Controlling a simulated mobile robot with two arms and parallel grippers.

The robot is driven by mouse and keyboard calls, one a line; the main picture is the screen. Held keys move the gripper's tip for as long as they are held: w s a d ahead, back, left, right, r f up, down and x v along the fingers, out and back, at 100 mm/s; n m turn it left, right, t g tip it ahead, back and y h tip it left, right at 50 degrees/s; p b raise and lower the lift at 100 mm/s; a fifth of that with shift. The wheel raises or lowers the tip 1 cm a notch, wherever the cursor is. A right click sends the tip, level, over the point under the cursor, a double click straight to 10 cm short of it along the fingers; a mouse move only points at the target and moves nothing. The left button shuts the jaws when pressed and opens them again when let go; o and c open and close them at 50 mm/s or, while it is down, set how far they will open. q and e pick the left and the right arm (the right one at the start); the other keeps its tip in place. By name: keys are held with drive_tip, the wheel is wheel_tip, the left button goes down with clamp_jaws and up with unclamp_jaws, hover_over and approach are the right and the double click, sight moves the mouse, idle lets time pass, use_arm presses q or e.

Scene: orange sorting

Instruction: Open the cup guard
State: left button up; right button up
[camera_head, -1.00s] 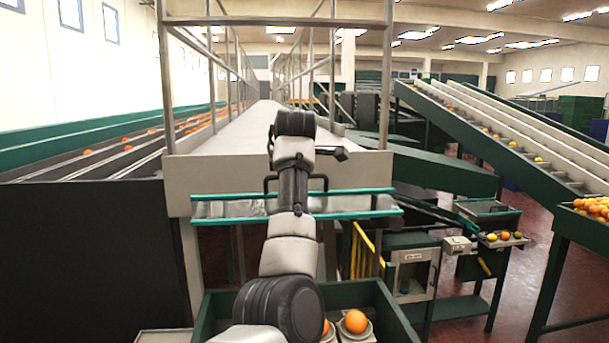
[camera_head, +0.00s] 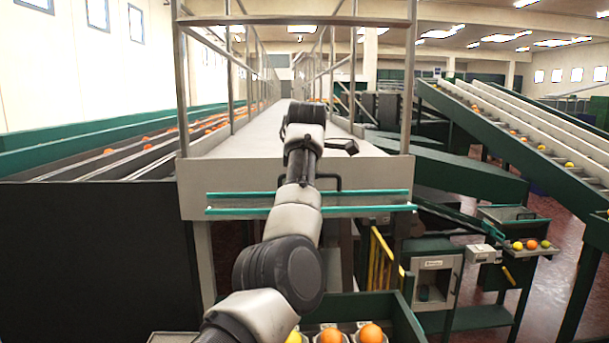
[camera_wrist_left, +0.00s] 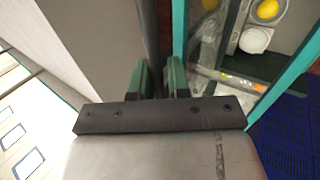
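The cup guard looks like a clear panel (camera_head: 370,201) between two teal rails, in front of the grey walkway end in the head view. A dark handle-like bar (camera_head: 333,181) shows just above it, partly behind my left arm. The left wrist view shows clear, film-like material (camera_wrist_left: 207,45) between teal edges. My left arm covers the guard's middle in the head view and hides its gripper there. In the left wrist view my left gripper (camera_wrist_left: 159,80) has two green fingers apart with nothing visible between them. Contact with the guard cannot be told. My right gripper is out of view.
A green-walled bin (camera_head: 408,322) with oranges and a yellow fruit in cups stands at the bottom. A lemon (camera_wrist_left: 267,10) and an empty white cup (camera_wrist_left: 255,40) show in the left wrist view. A dark panel (camera_head: 90,250) blocks the left side.

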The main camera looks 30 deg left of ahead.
use_arm(q)
drive_tip(key=shift+o, duration=1.1)
drive_tip(key=shift+w+f, duration=0.1)
drive_tip(key=shift+f, duration=0.1)
drive_tip(key=shift+o, duration=0.4)
drive_tip(key=shift+w+a, duration=0.15)
drive_tip(key=shift+w, duration=0.05)
drive_tip(key=b+v, duration=0.3)
drive_tip(key=v, duration=0.7)
drive_tip(key=shift+s+r, duration=0.2)
drive_tip(key=shift+r, duration=0.1)
